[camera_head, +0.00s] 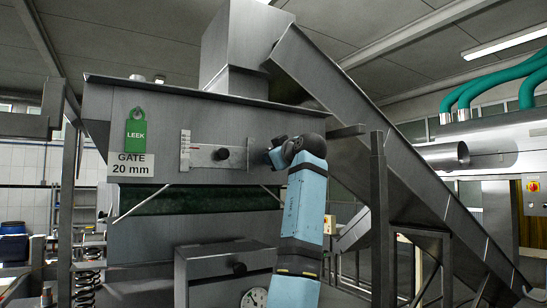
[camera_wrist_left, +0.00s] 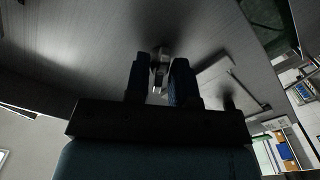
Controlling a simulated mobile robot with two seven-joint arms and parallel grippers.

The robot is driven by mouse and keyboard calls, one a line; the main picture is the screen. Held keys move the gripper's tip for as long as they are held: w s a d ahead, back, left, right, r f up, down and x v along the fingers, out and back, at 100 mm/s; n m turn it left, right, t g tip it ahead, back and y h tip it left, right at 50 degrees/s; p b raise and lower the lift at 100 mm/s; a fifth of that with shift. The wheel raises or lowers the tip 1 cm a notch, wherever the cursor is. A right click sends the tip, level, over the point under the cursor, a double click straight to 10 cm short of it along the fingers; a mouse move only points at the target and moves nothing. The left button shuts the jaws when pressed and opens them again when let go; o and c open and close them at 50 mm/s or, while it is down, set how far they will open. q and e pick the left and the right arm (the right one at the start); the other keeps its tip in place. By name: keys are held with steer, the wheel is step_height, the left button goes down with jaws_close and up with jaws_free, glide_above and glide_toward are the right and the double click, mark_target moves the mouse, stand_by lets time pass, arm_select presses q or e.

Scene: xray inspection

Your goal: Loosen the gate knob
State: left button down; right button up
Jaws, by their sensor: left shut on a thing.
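My left gripper (camera_head: 274,156) is at the front of the grey steel hopper, to the right of the slide plate. In the left wrist view, its two dark blue fingers (camera_wrist_left: 161,82) are shut on a small metal piece, which I take to be the gate knob (camera_wrist_left: 158,66). In the head view the gripper and wrist hide this knob. A black round knob (camera_head: 222,153) on the bright slide plate (camera_head: 202,157) stands clear to the left of the gripper. It shows dark in the left wrist view (camera_wrist_left: 228,98). My right gripper is not in view.
A green LEEK tag (camera_head: 135,130) hangs above the GATE 20 mm sign (camera_head: 133,165). A red-marked scale (camera_head: 185,150) is at the plate's left end. A sloping steel chute (camera_head: 400,190) and a post (camera_head: 379,220) stand to the right. A box with a dial gauge (camera_head: 254,299) is below.

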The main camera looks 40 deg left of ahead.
arm_select(q)
steer(key=c, duration=1.2)
jaws_free()
steer(key=shift+c, duration=0.2)
steer(key=shift+d, duration=0.1)
steer(key=b+v, duration=0.3)
steer(key=v, duration=1)
steer(key=shift+s+d, duration=0.2)
steer(key=shift+d, duration=0.15)
